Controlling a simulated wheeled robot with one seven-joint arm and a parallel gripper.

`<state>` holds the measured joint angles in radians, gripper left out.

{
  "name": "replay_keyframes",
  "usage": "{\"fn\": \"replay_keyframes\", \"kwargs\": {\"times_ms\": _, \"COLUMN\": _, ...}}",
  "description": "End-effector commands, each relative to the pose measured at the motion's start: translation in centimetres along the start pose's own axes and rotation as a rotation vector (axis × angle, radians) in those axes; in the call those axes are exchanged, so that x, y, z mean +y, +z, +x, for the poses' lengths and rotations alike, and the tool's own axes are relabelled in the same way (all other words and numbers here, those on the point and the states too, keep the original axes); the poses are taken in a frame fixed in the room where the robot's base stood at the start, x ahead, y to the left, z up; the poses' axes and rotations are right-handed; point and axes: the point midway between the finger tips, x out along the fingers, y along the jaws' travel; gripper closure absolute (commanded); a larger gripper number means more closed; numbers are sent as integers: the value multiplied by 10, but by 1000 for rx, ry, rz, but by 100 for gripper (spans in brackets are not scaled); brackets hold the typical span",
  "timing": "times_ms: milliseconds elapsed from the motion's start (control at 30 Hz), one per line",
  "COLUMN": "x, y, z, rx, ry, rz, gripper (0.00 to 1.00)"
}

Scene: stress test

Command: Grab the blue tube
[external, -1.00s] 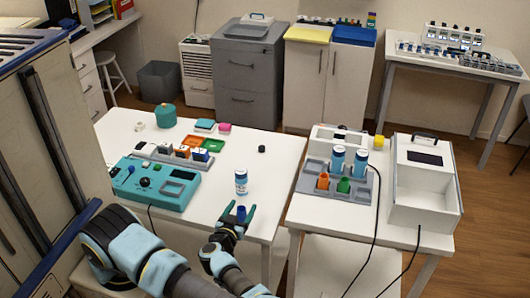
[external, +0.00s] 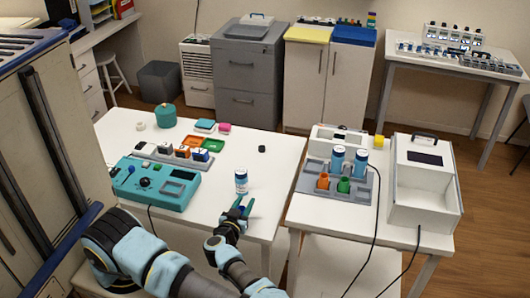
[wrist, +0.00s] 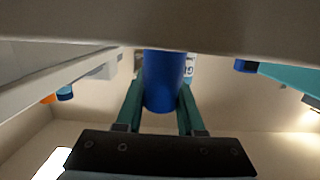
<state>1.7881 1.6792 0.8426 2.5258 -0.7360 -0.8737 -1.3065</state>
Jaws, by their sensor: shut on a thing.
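The blue tube (wrist: 163,80) stands between the two teal fingers of my gripper (wrist: 160,98) in the wrist view. The fingers are shut on it, one on each side. The tube is mostly hidden by the gripper there. I cannot tell whether it touches the table.
A teal device (external: 160,183) stands to the left on the white table (external: 215,205). The table's front edge is close to my gripper.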

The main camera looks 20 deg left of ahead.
Motion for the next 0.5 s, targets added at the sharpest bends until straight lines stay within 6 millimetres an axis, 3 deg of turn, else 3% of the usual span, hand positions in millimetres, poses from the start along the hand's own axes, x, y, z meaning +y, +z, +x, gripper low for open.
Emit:
{"fn": "replay_keyframes", "kwargs": {"times_ms": 167, "x": 0, "y": 0, "z": 0, "rx": 0, "ry": 0, "rz": 0, "gripper": 100}}
{"fn": "replay_keyframes", "kwargs": {"times_ms": 500, "x": 0, "y": 0, "z": 0, "rx": 0, "ry": 0, "rz": 0, "gripper": 100}}
